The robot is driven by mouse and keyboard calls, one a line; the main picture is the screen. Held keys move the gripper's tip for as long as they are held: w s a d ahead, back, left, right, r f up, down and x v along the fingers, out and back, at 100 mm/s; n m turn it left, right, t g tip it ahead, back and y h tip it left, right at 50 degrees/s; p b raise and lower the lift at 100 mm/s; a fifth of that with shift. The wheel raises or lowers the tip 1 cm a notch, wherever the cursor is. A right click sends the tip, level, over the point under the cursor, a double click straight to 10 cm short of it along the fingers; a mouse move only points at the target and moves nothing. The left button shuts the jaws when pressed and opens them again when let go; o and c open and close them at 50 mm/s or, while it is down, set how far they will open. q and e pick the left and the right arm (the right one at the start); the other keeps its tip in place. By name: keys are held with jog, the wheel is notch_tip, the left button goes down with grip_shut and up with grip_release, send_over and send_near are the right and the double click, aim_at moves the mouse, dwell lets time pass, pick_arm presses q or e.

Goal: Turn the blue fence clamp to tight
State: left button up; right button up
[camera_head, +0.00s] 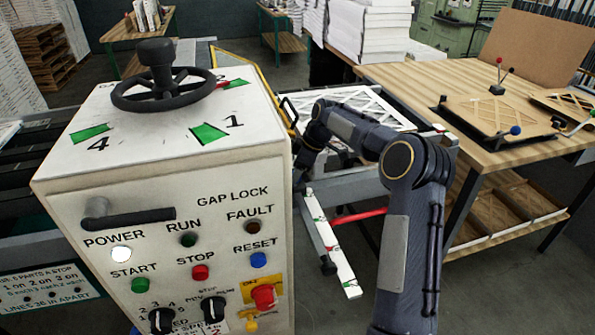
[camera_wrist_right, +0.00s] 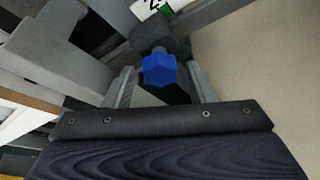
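The blue clamp knob (camera_wrist_right: 160,69) is in the middle of the right wrist view, on a dark grey block. My right gripper (camera_wrist_right: 161,78) has one finger on each side of the knob, with a gap visible at both sides. It is open and holds nothing. In the head view my right arm bends over behind the white control cabinet (camera_head: 165,205). A white plate with green and a "2" (camera_wrist_right: 150,6) is just beyond the knob. My left gripper is not in view.
The cabinet carries a black handwheel (camera_head: 165,95), a handle and several buttons. A wooden table (camera_head: 430,80) with lever fixtures stands at the right. A red bar (camera_head: 358,216) and a white marked strip (camera_head: 333,245) lie between cabinet and arm. Grey metal walls (camera_wrist_right: 60,45) are close left of the fingers.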

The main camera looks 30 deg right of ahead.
jog(key=c, duration=0.8)
jog(key=shift+c, duration=0.2)
